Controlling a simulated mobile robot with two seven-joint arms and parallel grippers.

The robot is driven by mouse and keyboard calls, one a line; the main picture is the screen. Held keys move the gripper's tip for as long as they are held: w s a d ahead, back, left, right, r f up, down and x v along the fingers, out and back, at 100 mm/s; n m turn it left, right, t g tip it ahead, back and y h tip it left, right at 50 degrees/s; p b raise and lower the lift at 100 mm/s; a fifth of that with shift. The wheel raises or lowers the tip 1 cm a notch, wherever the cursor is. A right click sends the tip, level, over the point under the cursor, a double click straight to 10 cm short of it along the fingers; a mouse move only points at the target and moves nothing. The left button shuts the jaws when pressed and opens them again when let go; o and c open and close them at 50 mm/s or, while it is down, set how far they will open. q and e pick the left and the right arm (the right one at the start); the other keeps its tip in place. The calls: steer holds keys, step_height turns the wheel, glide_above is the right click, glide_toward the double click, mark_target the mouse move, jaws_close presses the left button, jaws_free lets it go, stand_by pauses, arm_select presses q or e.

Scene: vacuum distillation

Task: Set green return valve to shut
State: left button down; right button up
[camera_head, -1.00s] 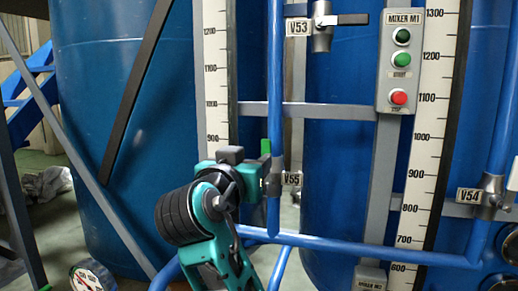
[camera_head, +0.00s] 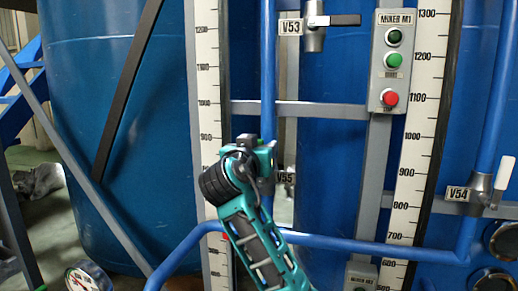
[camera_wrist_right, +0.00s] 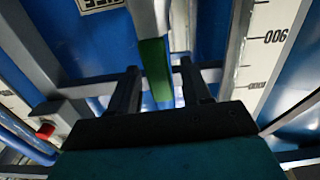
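The green valve handle (camera_wrist_right: 155,72) shows in the right wrist view, pointing along the gap between my fingers. My right gripper (camera_wrist_right: 160,68) is open, with one finger on each side of the handle and visible gaps between. In the head view my right gripper (camera_head: 262,155) is in front of valve V55 on the blue pipe and hides the handle. The V55 label (camera_head: 286,178) is partly covered by the gripper. My left gripper is in neither view.
Valve V53 (camera_head: 314,24) with a black handle is above, and valve V54 (camera_head: 480,190) with a white handle is to the right. The mixer button box (camera_head: 391,62) hangs on a grey post. A blue pipe (camera_head: 370,247) crosses below.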

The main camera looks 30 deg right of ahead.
jaws_close()
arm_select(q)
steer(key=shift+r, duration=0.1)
arm_select(e)
steer(key=shift+w, duration=0.1)
stand_by(0.4)
